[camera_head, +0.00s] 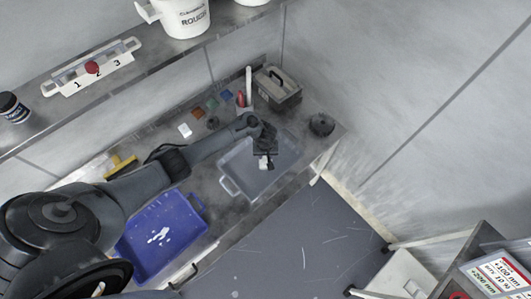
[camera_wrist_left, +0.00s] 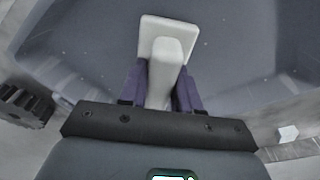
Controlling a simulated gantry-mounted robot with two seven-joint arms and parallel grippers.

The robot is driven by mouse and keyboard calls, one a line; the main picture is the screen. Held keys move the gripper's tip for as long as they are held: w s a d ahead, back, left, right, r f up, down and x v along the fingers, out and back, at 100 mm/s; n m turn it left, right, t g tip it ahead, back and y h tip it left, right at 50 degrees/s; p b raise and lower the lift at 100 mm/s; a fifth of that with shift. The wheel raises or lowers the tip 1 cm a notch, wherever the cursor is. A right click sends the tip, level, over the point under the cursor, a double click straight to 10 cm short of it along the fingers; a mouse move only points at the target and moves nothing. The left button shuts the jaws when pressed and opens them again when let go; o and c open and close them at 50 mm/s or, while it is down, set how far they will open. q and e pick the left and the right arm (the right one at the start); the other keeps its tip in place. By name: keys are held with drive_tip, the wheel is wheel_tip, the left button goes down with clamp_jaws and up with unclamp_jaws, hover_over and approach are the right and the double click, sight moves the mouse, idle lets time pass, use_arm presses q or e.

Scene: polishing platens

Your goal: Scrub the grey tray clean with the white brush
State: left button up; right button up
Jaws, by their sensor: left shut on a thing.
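The grey tray (camera_head: 232,160) stands on the bench, right of the blue tray, in the head view. Its floor (camera_wrist_left: 236,70) fills much of the left wrist view, with a few small light specks on it. My left gripper (camera_head: 264,158) is over the tray, pointing down. It is shut on the white brush (camera_wrist_left: 164,62), whose pale handle sits between the purple fingers in the left wrist view. Only a small white bit of the brush shows in the head view. I cannot tell whether the brush touches the tray floor. My right gripper is in neither view.
A blue tray (camera_head: 188,245) with white patches is at the left. A grey toolbox (camera_head: 277,88) and a dark round object (camera_head: 322,124) stand beyond the grey tray. A yellow-handled brush (camera_head: 121,166) and several small coloured blocks lie along the back. A shelf (camera_head: 136,72) runs above.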

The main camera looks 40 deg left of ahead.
use_arm(q)
wheel_tip(320, 180, up, 3)
drive_tip(key=shift+s+f+p, duration=0.1)
drive_tip(key=shift+s+p, duration=0.05)
drive_tip(key=shift+p, duration=0.25)
drive_tip(key=shift+s+a+r+p, duration=0.1)
drive_tip(key=shift+s+r+p, duration=0.1)
drive_tip(key=shift+r+p, duration=0.5)
drive_tip(key=shift+p, duration=0.05)
drive_tip(key=shift+w+r+p, duration=0.1)
drive_tip(key=shift+r+p, duration=0.5)
drive_tip(key=shift+p, duration=0.1)
wheel_tip(320, 180, up, 3)
drive_tip(key=p, duration=0.4)
drive_tip(key=shift+r, duration=0.1)
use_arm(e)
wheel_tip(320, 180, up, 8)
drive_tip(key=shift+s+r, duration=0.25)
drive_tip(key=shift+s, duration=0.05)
